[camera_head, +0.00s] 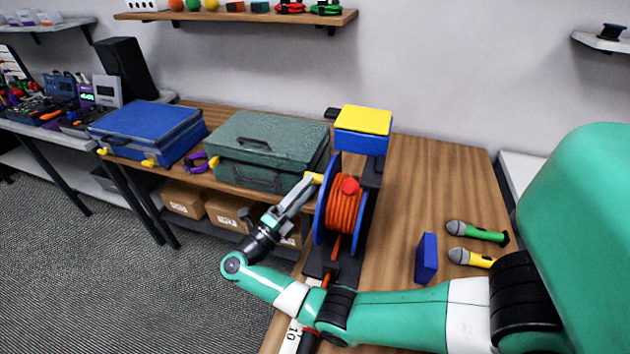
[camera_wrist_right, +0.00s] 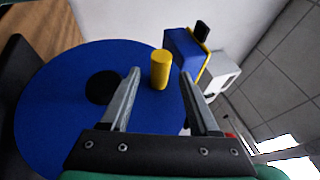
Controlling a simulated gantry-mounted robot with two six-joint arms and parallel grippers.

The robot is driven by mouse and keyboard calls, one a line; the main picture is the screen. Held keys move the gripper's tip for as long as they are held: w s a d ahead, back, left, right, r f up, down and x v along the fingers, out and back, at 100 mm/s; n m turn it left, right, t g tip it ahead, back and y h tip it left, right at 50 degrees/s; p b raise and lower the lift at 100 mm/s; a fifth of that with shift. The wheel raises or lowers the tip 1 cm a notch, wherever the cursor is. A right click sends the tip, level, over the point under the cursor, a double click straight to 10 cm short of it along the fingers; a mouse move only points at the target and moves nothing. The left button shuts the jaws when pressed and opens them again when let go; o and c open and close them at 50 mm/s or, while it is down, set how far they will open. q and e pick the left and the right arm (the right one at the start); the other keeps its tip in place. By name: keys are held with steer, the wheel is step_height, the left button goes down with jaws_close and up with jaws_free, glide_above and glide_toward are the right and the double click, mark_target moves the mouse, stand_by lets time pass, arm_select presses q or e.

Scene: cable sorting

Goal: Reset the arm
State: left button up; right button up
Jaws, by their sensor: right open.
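A cable reel with orange cable (camera_head: 342,208) and blue side discs stands on the wooden table. In the right wrist view, its blue disc (camera_wrist_right: 55,110) fills the left side, and a yellow crank handle (camera_wrist_right: 160,70) sticks out from it. My right gripper (camera_head: 304,187) is open at the reel's left side, beside the yellow handle (camera_head: 316,178). In the wrist view, the handle shows between the two open fingers, with gaps on both sides. My right arm crosses in front of the reel's base and hides part of the table. My left gripper is not in view.
A green case (camera_head: 268,140) and a blue case (camera_head: 150,125) lie left of the reel.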

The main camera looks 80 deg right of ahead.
steer(key=v, duration=0.3)
steer(key=shift+w+a+f+b, duration=0.1)
steer(key=shift+a+b, duration=0.05)
steer(key=shift+b, duration=0.15)
steer(key=shift+w, duration=0.1)
